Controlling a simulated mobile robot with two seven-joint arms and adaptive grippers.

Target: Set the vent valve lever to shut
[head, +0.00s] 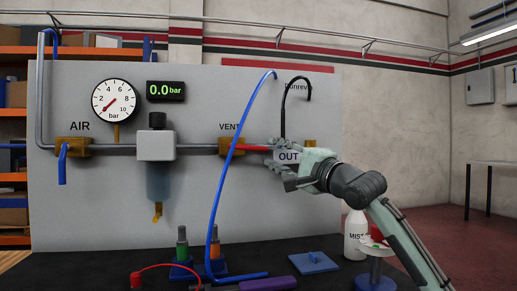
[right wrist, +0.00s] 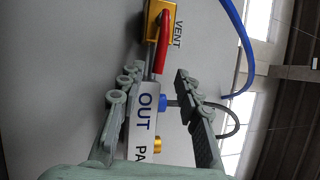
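The vent valve (head: 231,146) has a brass body on the grey pipe, below the VENT label. Its red lever (head: 252,149) points right, roughly along the pipe, toward the OUT block (head: 289,157). In the right wrist view the red lever (right wrist: 164,50) curves from the brass valve (right wrist: 158,22) toward the block. My right gripper (head: 274,152) is in front of the OUT block, near the lever's free end. In the right wrist view its fingers (right wrist: 155,86) are apart; the lever lies beyond the fingertips. My left gripper is out of view.
A blue hose (head: 222,170) arches in front of the panel close to the vent valve. The AIR valve's blue lever (head: 63,163) hangs down. The display (head: 165,91) reads 0.0 bar. A white bottle (head: 355,233) stands near my right arm.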

